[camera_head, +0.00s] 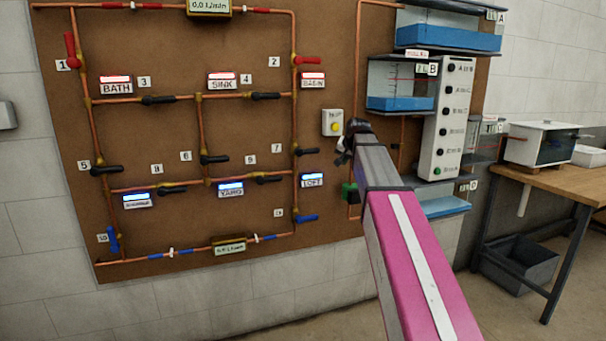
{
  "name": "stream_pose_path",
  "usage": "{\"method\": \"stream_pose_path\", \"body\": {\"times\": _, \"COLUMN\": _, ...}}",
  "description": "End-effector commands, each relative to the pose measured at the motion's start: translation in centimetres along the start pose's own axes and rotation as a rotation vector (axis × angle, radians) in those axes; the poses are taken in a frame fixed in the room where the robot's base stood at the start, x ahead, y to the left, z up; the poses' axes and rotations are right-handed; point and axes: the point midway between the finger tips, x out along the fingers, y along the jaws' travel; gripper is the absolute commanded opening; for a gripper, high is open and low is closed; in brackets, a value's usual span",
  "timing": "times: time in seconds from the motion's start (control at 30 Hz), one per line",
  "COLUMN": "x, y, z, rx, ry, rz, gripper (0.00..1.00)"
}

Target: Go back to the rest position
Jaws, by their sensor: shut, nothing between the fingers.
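My gripper (345,146) is at the end of my pink and grey arm, which reaches up from the lower right. It is dark, small in view and shut, with nothing held. It is seen in front of the brown board, just below and right of a pale box with a yellow button (335,127). I cannot tell whether it touches the board or the box. My arm hides part of the board's right side.
The brown board (250,160) carries copper pipes with numbered valves. To its right are water tanks (403,88) and a white switch panel (447,120). A wooden table (565,182) stands at the right, with a grey bin (520,264) under it. Floor shows at the bottom.

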Motion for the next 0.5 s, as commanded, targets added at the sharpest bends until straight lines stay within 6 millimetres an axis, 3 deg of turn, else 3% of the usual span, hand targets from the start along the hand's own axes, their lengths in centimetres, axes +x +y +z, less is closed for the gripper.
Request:
{"method": "stream_pose_path", "body": {"times": 0.03, "x": 1.5, "y": 1.2, "z": 2.5, "rx": -0.012, "ry": -0.026, "rz": 0.016, "gripper": 0.00}}
{"method": "stream_pose_path", "body": {"times": 0.2, "x": 5.7, "y": 4.5, "z": 8.7, "rx": -0.060, "ry": -0.103, "rz": 0.063, "gripper": 0.00}}
{"method": "stream_pose_path", "body": {"times": 0.5, "x": 11.0, "y": 10.2, "z": 20.2, "rx": -0.146, "ry": -0.247, "rz": 0.137, "gripper": 0.00}}
